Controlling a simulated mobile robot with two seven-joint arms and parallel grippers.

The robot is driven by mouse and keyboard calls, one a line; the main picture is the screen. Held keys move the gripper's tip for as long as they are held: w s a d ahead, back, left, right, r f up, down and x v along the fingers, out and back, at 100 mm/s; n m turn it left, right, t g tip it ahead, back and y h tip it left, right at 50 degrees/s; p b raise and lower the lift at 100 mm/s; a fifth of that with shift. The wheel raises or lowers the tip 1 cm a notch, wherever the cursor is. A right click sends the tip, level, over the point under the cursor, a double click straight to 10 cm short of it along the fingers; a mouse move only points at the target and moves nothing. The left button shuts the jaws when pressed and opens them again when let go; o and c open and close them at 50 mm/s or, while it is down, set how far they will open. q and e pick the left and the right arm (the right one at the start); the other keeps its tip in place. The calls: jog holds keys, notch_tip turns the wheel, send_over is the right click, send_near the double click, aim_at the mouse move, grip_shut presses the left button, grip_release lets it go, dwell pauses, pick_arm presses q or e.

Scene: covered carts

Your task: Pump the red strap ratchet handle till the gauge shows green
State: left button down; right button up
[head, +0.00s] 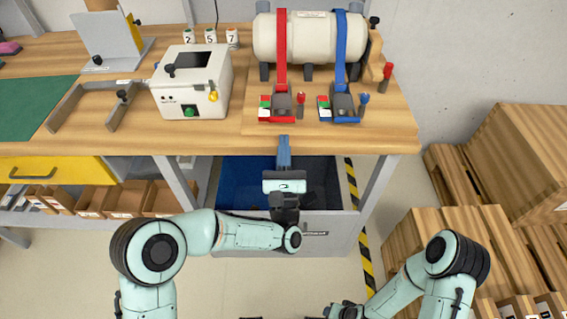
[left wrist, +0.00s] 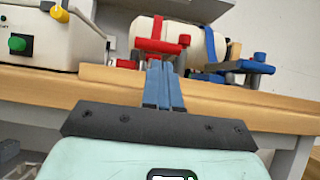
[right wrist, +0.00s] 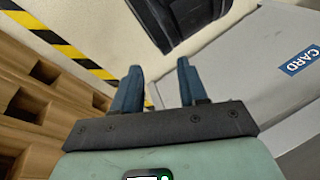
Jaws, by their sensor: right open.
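The red strap ratchet (head: 280,103) sits on the wooden bench below a cream tank, its red strap (head: 282,45) running over the tank. A red-knobbed lever (head: 300,99) stands at its right side. A small gauge with red, white and green parts (head: 264,109) is on its left; its reading is too small to tell. My left gripper (head: 284,140) is shut and empty, just in front of the bench edge below the red ratchet. The ratchet also shows beyond the fingertips in the left wrist view (left wrist: 155,46). My right gripper (right wrist: 160,85) is open and empty, low, away from the bench.
The blue strap ratchet (head: 343,104) stands close to the right of the red one. A white box with a green button (head: 190,90) stands to the left. A grey bin with a blue inside (head: 235,185) is under the bench. Wooden pallets and crates (head: 460,235) fill the right.

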pick_arm(q)
jog(key=shift+x, duration=1.1)
pick_arm(e)
jog(key=shift+s, duration=0.1)
jog(key=shift+r, duration=0.1)
